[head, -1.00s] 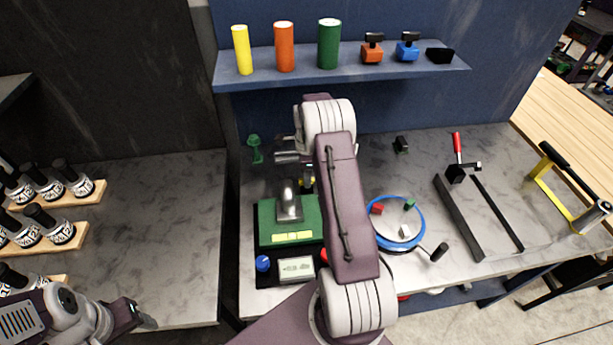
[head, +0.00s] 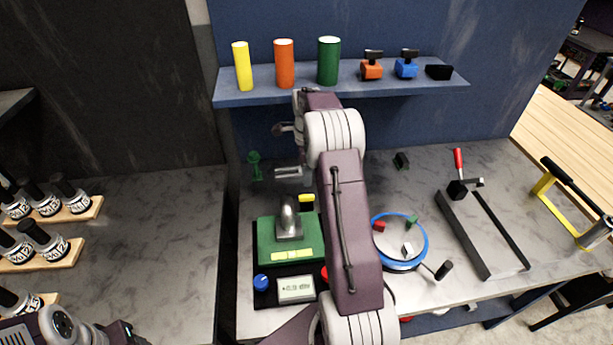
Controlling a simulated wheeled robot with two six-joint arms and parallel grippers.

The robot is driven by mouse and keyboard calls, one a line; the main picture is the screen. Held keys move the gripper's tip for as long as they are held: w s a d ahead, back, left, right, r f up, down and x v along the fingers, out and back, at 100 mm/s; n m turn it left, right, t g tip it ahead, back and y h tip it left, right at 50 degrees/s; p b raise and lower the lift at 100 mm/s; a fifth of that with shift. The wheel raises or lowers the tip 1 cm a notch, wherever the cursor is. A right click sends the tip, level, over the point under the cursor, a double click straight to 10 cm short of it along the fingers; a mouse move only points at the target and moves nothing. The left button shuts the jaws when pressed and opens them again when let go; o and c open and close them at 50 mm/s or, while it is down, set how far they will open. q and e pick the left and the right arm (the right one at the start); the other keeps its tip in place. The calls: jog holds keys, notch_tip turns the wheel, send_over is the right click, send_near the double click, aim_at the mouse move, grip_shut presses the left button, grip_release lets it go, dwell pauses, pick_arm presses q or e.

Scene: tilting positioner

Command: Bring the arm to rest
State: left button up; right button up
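My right arm rises from the bottom middle and bends at the top, in front of the blue back panel. My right gripper (head: 283,128) is partly seen at the left of that bend, above the bench; its fingers are too small and hidden to read. My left gripper (head: 128,337) is at the bottom left, cut by the frame edge, and its opening does not show. A round blue-rimmed plate (head: 426,241) with a black-knobbed handle (head: 444,270) stands right of my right arm. Red, green and white small blocks lie on it. My arm covers part of the bench.
A green device (head: 265,247) with a display stands left of my arm, with a silver piece (head: 288,172) behind it. A blue shelf (head: 345,88) holds cylinders and small clamps. A red-handled clamp fixture (head: 465,215) and yellow-framed tool (head: 545,190) are right. Bottles stand far left.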

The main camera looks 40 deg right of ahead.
jog(key=w+a+r+n, duration=0.2)
jog(key=a+r, duration=0.2)
jog(key=a, duration=0.1)
jog(key=s+a+r+n, duration=0.1)
jog(key=s+a+n, duration=0.45)
jog(key=a, duration=0.75)
jog(key=s+a+f+n, duration=0.2)
jog(key=s+f+n, duration=0.2)
jog(key=s+n, duration=0.3)
jog(key=s+a+f+n+t, duration=0.1)
jog(key=s+a+f+n, duration=0.1)
jog(key=s+n, duration=0.6)
jog(key=shift+a+f+n+b, duration=0.25)
jog(key=shift+f+n+b, duration=0.1)
jog(key=shift+f+n, duration=0.4)
jog(key=shift+s+f, duration=0.1)
